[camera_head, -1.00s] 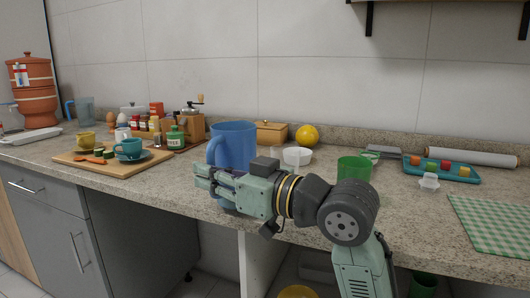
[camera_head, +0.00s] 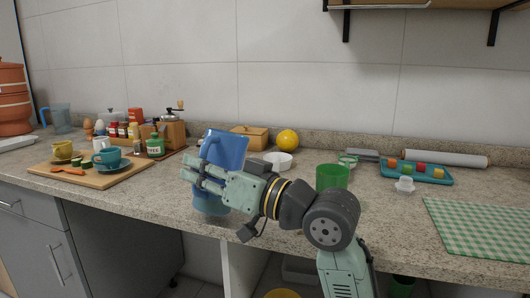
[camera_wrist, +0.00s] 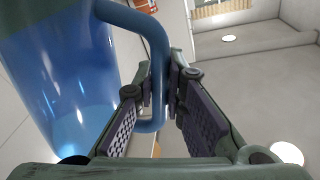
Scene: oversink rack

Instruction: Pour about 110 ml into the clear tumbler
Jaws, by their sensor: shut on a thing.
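My gripper (camera_head: 200,172) is shut on the handle of a blue pitcher (camera_head: 226,150). The pitcher is tilted, its top leaning to the right, above the front part of the counter. In the wrist view its handle (camera_wrist: 158,70) passes between my two fingers, and its see-through blue body (camera_wrist: 62,75) is at the left. My gripper and forearm hide part of the pitcher. A green cup (camera_head: 333,177) stands to the right, and a whitish bowl-like vessel (camera_head: 279,161) is behind my wrist. I cannot make out a clear tumbler for certain.
A wooden board (camera_head: 93,178) with cups is at the left. A spice rack, a wooden box (camera_head: 252,137) and a yellow fruit (camera_head: 288,140) stand along the wall. A teal tray (camera_head: 417,173), a small pale container (camera_head: 404,185) and a checked cloth (camera_head: 480,226) lie right.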

